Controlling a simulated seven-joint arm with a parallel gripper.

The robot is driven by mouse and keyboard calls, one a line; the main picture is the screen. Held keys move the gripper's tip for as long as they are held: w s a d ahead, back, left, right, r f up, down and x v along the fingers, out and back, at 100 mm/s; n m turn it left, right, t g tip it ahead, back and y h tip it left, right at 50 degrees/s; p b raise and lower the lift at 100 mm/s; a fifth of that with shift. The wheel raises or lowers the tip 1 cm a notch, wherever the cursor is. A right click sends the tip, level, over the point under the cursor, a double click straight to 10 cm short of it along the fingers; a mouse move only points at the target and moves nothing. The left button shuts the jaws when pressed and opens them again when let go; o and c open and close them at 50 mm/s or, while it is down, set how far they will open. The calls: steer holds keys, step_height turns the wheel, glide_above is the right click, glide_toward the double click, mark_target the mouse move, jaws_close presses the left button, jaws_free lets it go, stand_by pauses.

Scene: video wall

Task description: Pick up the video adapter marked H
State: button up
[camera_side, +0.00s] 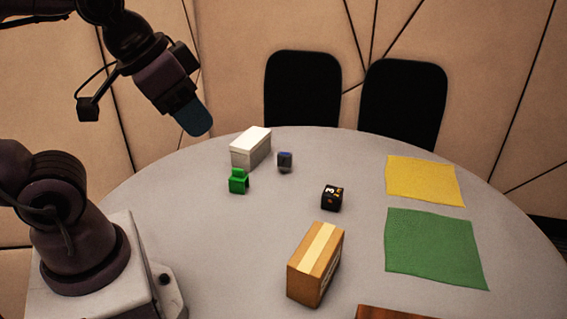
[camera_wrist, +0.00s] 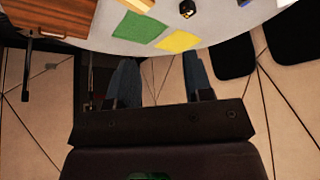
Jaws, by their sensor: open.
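No letter H is readable in either view, so I cannot tell which item is the adapter marked H. Small items on the round table are a green block-like piece (camera_side: 238,182), a grey and blue piece (camera_side: 285,162) and a black cube (camera_side: 331,197) with pale and orange marks. The black cube also shows at the top of the wrist view (camera_wrist: 187,9). My gripper (camera_side: 195,121) is raised above the table's far left side, well apart from these items. In the wrist view its two blue-grey fingers (camera_wrist: 162,82) are spread with nothing between them.
A white box (camera_side: 250,148) stands behind the green piece. A cardboard box (camera_side: 315,265) stands at the front. Yellow (camera_side: 423,180) and green cloths (camera_side: 433,248) lie at right. A brown wooden thing (camera_side: 385,313) is at the front edge. Two black chairs (camera_side: 302,90) stand behind.

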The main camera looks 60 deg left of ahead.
steer(key=o, duration=0.4)
